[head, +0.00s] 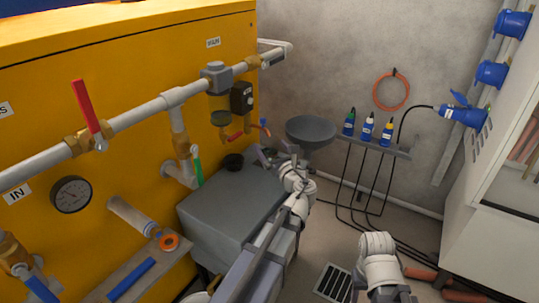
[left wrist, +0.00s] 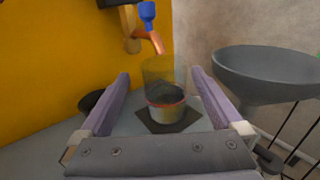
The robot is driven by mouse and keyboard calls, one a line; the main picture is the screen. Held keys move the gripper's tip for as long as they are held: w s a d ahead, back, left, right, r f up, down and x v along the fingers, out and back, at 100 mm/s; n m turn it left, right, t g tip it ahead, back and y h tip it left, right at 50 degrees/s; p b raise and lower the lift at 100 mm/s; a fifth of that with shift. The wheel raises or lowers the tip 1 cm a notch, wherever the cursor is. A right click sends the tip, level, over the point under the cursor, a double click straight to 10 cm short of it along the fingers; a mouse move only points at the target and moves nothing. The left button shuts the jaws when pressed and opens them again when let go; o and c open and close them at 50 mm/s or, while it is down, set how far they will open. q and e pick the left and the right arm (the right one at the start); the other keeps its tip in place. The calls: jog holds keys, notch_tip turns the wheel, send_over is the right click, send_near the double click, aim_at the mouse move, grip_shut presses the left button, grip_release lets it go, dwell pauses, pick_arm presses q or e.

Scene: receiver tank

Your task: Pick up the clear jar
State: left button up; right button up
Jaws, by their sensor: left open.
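My left gripper (left wrist: 160,73) is open, with one pale purple finger on each side of the jar and gaps between. In the head view my left gripper (head: 272,153) is over the back of the grey cabinet, and I cannot make out the jar there. My right arm shows at lower right, but its gripper is out of view.
A grey funnel (head: 310,130) stands just right of my left gripper. A black round cup (head: 233,161) sits on the grey cabinet top (head: 225,192) to the left. The yellow panel (head: 130,75) with pipes and valves rises behind.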

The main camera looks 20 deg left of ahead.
aim_at(266, 137)
pick_arm(q)
jog(key=shift+w+d+x, duration=0.1)
jog(key=shift+x, duration=1.65)
jog(key=shift+w+d+x, duration=0.1)
jog(key=shift+x, duration=1.65)
grip_shut()
pick_arm(e)
jog(key=shift+r, duration=0.1)
pick_arm(q)
jog(key=shift+s+r, duration=0.1)
